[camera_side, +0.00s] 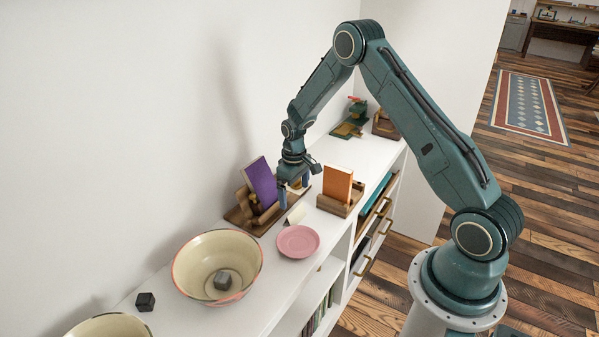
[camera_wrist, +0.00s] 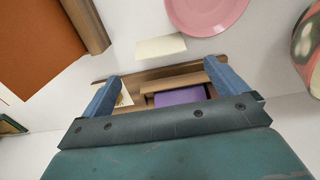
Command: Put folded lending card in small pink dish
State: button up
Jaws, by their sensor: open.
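The folded lending card (camera_side: 296,215) is a small cream tent-like piece on the white shelf top, between the wooden stands and the dish. It also shows in the wrist view (camera_wrist: 160,46), just beyond the fingertips. The small pink dish (camera_side: 298,242) is a shallow round saucer in front of the card, with nothing on it; its edge shows at the top of the wrist view (camera_wrist: 205,15). My gripper (camera_side: 295,190) is open and empty, above and behind the card, close beside the purple book. Its two blue fingers (camera_wrist: 163,76) stand wide apart in the wrist view.
A purple book (camera_side: 260,182) leans in a wooden stand left of my gripper; an orange book (camera_side: 337,185) stands in a holder to the right. A large cream bowl (camera_side: 190,255) holding a dark cube stands nearer the camera.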

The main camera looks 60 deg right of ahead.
aim_at(295, 209)
notch_tip(295, 209, up, 4)
jog(key=shift+r, duration=0.1)
dwell(0.8)
